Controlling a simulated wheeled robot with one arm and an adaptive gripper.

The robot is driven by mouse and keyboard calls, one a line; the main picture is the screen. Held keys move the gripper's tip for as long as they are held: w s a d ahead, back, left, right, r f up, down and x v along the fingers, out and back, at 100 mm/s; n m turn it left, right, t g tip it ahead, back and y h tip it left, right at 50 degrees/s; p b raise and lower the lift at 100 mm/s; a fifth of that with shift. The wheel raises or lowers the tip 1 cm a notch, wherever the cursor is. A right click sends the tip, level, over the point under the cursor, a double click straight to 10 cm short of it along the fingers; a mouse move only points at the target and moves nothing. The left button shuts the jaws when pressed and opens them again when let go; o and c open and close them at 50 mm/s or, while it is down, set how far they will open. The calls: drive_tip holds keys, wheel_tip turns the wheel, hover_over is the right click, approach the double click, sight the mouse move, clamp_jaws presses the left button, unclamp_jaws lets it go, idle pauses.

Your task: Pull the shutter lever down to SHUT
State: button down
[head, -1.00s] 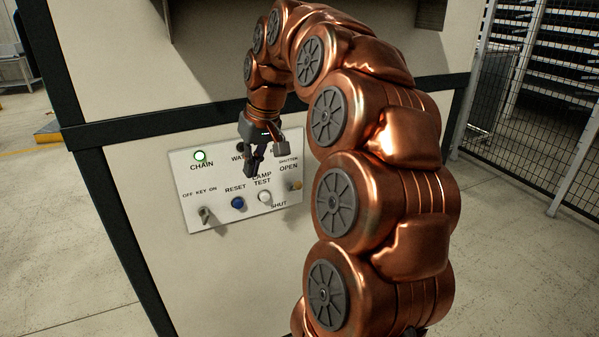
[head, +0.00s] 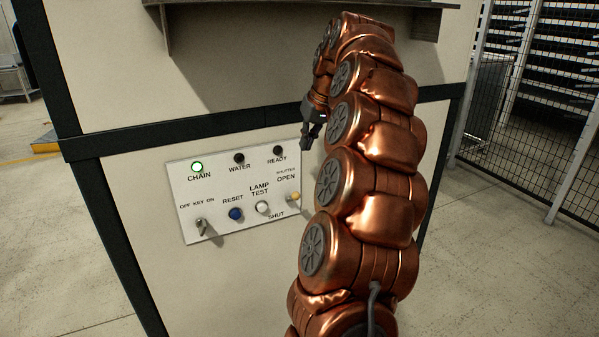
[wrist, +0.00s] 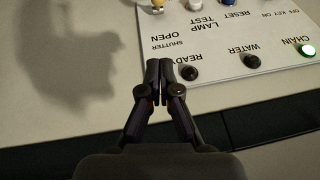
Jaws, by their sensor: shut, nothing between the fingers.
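The shutter lever (head: 294,197) has a yellowish knob and sits at the right edge of the white control panel (head: 216,219), between the words OPEN and SHUT. Its exact tilt is too small to tell. In the wrist view the yellow knob (wrist: 157,5) is cut by the top edge. My gripper (head: 306,143) is shut and empty, above and to the right of the panel's READY lamp (head: 278,150). In the wrist view my fingertips (wrist: 159,64) are together beside the READY lamp (wrist: 190,73), apart from the lever.
The panel also bears a lit green CHAIN lamp (head: 197,167), a dark WATER lamp (head: 239,158), a key switch (head: 201,226), a blue RESET button (head: 236,214) and a white LAMP TEST button (head: 262,207). A ledge (head: 300,3) juts out above. A mesh fence (head: 530,110) stands at right.

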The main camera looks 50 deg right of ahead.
drive_tip(key=p, duration=0.3)
hover_over(294, 196)
drive_tip(key=w+d, duration=0.2)
drive_tip(key=d, duration=0.1)
drive_tip(key=f, duration=0.9)
drive_tip(key=shift+s+a+f, duration=0.1)
drive_tip(key=shift+s+a, duration=0.05)
drive_tip(key=shift+s, duration=0.05)
drive_tip(key=shift+s+a+f+p, duration=0.15)
drive_tip(key=shift+s+f+p, duration=0.1)
drive_tip(key=shift+f, duration=0.35)
drive_tip(key=shift+s+a+f+p, duration=0.2)
drive_tip(key=shift+f+p, duration=0.1)
drive_tip(key=shift+f, duration=0.25)
drive_tip(key=shift+s+a+f+p, duration=0.15)
drive_tip(key=shift+f+p, duration=0.1)
drive_tip(key=shift+f, duration=0.35)
drive_tip(key=shift+f, duration=0.1)
